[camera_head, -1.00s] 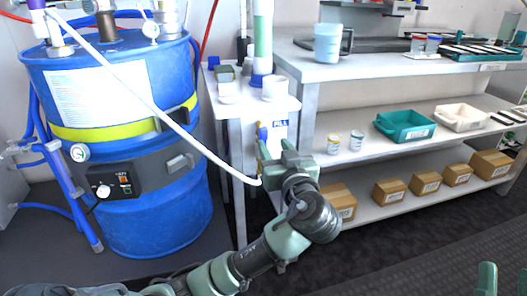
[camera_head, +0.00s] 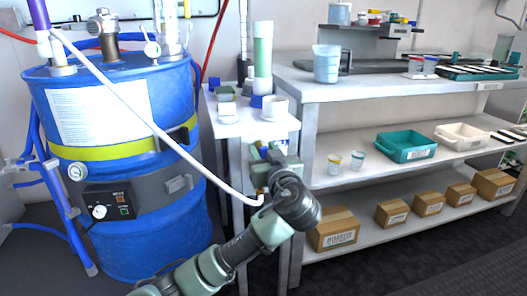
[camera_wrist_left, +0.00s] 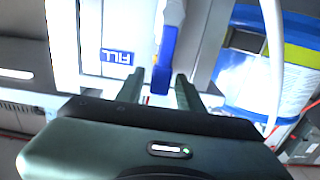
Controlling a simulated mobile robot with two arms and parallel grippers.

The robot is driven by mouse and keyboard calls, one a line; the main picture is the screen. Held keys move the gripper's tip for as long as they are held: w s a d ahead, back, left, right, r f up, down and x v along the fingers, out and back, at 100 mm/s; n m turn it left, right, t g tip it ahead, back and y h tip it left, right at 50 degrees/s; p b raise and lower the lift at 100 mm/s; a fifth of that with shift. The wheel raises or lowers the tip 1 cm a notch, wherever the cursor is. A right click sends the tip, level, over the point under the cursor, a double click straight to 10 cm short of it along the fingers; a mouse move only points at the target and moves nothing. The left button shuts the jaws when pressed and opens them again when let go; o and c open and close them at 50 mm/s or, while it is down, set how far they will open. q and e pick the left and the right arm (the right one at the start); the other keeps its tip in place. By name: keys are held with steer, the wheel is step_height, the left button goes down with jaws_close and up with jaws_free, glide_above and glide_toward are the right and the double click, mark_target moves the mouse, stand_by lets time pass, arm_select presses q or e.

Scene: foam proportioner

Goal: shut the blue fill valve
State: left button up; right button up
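The blue fill valve handle (camera_wrist_left: 166,52) shows in the left wrist view, hanging below a clear tube beside the blue FILL label (camera_wrist_left: 117,56). My left gripper (camera_wrist_left: 158,84) is open, with one finger on each side of the handle's end; I cannot tell whether either touches it. My right gripper is not in view.
The blue drum (camera_head: 130,215) with its yellow band stands left of the stand (camera_head: 228,128). A white hose (camera_head: 140,105) runs across the drum down to near my left gripper. The shelf bench (camera_head: 345,92) at right holds bins and cartons.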

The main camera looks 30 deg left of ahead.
arm_select(q)
jaws_close()
steer(key=shift+f, duration=0.1)
stand_by(1.1)
